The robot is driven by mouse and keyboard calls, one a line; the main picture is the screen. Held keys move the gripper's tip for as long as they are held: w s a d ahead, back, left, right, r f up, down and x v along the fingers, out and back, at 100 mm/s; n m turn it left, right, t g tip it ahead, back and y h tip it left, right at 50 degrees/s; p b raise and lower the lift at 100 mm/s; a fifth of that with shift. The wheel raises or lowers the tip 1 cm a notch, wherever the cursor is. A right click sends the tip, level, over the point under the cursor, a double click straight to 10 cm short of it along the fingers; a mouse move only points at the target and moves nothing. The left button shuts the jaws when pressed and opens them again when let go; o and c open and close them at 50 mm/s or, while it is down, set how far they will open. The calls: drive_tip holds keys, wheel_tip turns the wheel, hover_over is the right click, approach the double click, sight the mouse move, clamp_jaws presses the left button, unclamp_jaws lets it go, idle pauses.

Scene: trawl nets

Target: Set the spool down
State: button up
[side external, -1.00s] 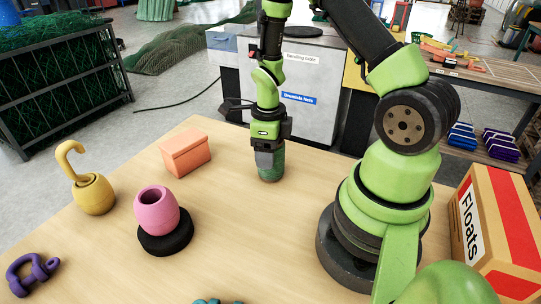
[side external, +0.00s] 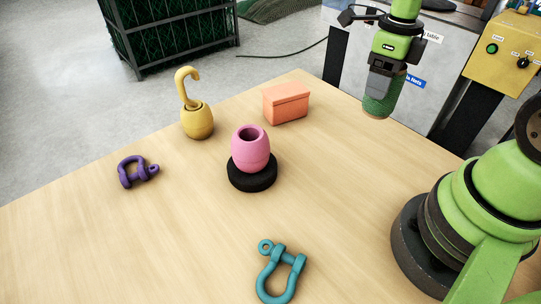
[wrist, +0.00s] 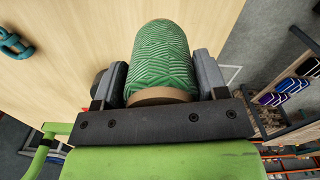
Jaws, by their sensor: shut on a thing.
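The green spool (side external: 380,98) hangs below my gripper (side external: 384,84) near the table's back right edge in the side view. Its twine pattern and brown end show in the wrist view (wrist: 163,55). My gripper's grey fingers lie on both sides of it in the wrist view, shut on it. The spool looks raised above the wooden table (side external: 180,230), but its exact height is hard to tell.
A pink pot (side external: 250,148) sits on a black disc (side external: 252,180). An orange box (side external: 286,103), a yellow pot with a hook (side external: 197,120), a purple shackle (side external: 137,171) and a teal shackle (side external: 279,270) stand apart. The table's front left is clear.

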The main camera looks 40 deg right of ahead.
drive_tip(key=shift+w+a+r+n, duration=0.2)
drive_tip(key=shift+w+n, duration=0.1)
drive_tip(key=shift+n, duration=0.3)
drive_tip(key=w+a+r+n, duration=0.3)
drive_tip(key=a+r+n, duration=0.15)
drive_tip(key=n, duration=0.75)
drive_tip(key=w+a+r+n, duration=0.4)
drive_tip(key=r+n, duration=0.1)
drive_tip(key=n, duration=0.6)
drive_tip(key=w+a+f+n, duration=0.15)
drive_tip(key=a+n, duration=0.25)
drive_tip(key=a, duration=0.4)
drive_tip(key=w+a+n, duration=0.2)
drive_tip(key=a+n, duration=0.2)
drive_tip(key=a, duration=0.5)
drive_tip(key=s+a+f+n, duration=0.2)
drive_tip(key=s+a+f, duration=0.2)
drive_tip(key=a, duration=0.6)
drive_tip(key=s+a+f+n, duration=0.1)
drive_tip(key=s+a+f, duration=0.3)
drive_tip(key=a, duration=0.6)
drive_tip(key=shift+s+f, duration=0.1)
drive_tip(key=shift+f, duration=5)
